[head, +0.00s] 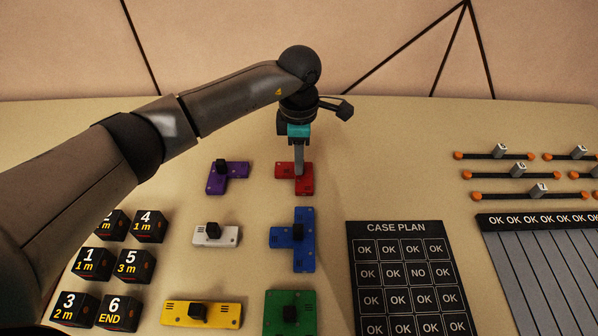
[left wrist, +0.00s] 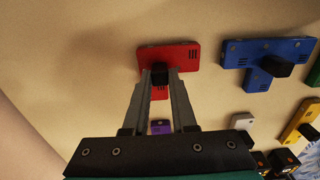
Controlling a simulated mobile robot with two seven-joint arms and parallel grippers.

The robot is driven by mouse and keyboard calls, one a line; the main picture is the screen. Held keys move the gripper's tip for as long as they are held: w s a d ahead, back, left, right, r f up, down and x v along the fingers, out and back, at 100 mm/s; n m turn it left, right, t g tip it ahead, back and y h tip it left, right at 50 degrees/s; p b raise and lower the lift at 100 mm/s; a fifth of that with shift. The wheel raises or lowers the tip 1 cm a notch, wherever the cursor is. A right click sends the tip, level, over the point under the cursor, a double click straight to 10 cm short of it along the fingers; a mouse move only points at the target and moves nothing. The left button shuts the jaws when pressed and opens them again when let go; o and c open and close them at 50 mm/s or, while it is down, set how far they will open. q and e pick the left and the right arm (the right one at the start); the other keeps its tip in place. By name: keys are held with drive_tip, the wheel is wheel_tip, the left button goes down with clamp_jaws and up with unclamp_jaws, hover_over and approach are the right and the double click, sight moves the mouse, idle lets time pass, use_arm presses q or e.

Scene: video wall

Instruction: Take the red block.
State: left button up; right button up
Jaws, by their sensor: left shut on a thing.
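The red block (head: 306,178) lies on the beige surface near the back middle in the head view. It is a flat T-like piece with a dark knob on top. My left gripper (head: 299,172) points straight down over it, and its fingers hide most of the knob. In the left wrist view the fingers (left wrist: 159,76) are shut on the dark knob of the red block (left wrist: 180,56). The block appears to be flat on the surface; I cannot tell whether it is lifted. My right gripper is not in view.
A purple block (head: 236,169) is to the left, with a blue block (head: 299,250) in front. White (head: 227,237), yellow (head: 225,314) and green (head: 275,300) blocks lie nearer.

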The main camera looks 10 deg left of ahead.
use_arm(q)
clamp_jaws()
idle(0.8)
